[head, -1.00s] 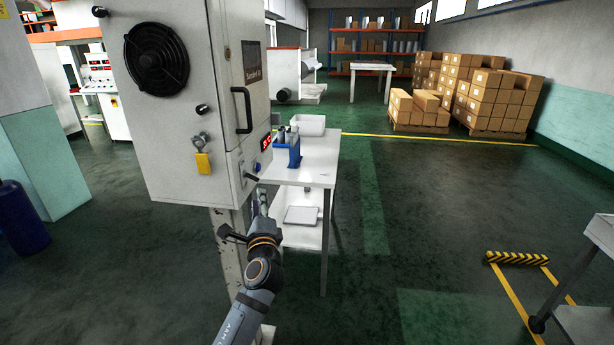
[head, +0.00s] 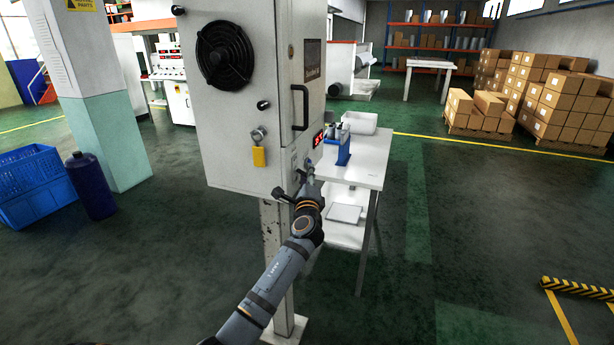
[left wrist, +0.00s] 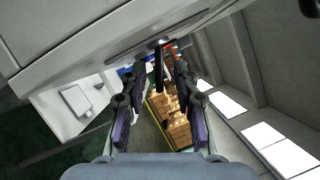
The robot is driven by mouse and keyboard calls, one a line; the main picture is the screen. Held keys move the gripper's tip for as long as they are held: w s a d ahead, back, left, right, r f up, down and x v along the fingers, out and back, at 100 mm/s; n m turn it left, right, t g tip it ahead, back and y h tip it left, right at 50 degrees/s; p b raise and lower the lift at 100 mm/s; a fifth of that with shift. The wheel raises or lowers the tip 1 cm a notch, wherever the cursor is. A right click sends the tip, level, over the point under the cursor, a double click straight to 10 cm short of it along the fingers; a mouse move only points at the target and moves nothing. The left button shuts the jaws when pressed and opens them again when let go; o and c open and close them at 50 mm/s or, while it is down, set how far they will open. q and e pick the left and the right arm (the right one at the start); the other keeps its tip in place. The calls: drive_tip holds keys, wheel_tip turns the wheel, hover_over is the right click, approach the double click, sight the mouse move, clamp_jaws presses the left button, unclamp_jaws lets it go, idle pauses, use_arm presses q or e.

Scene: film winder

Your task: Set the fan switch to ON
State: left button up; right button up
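A dark switch lever sticks out from the panel in the left wrist view (left wrist: 159,70). I cannot read its label or its setting. My left gripper (head: 309,184) is at the cabinet's lower corner, below the display, and covers the lever in the head view. In the left wrist view the gripper (left wrist: 159,78) is open, with the lever between its fingertips; contact cannot be told. My right gripper is out of view.
A white table (head: 372,165) with a blue holder (head: 336,150) and a white bin (head: 359,122) stands right behind the cabinet. A yellow padlock (head: 259,157) hangs on the front. A blue crate (head: 38,190) and a blue cylinder (head: 91,186) stand left.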

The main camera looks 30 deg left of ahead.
use_arm(q)
clamp_jaws()
idle(0.3)
drive_tip(key=n+p, duration=0.1)
drive_tip(key=r+n+g+p, duration=0.1)
drive_tip(key=n, duration=0.1)
drive_tip(key=n+p, duration=0.1)
drive_tip(key=shift+d+r+n+g+p, duration=0.15)
drive_tip(key=shift+r+n+g+p, duration=0.15)
drive_tip(key=shift+r+p, duration=0.05)
drive_tip(key=n+p, duration=0.1)
drive_tip(key=r+n+h+p, duration=0.1)
drive_tip(key=shift+n+g, duration=0.4)
drive_tip(key=shift+r+n+g+h+p, duration=0.1)
drive_tip(key=shift+n+g+h+p, duration=0.3)
drive_tip(key=shift+n+p, duration=0.6)
unclamp_jaws()
drive_tip(key=shift+a, duration=0.2)
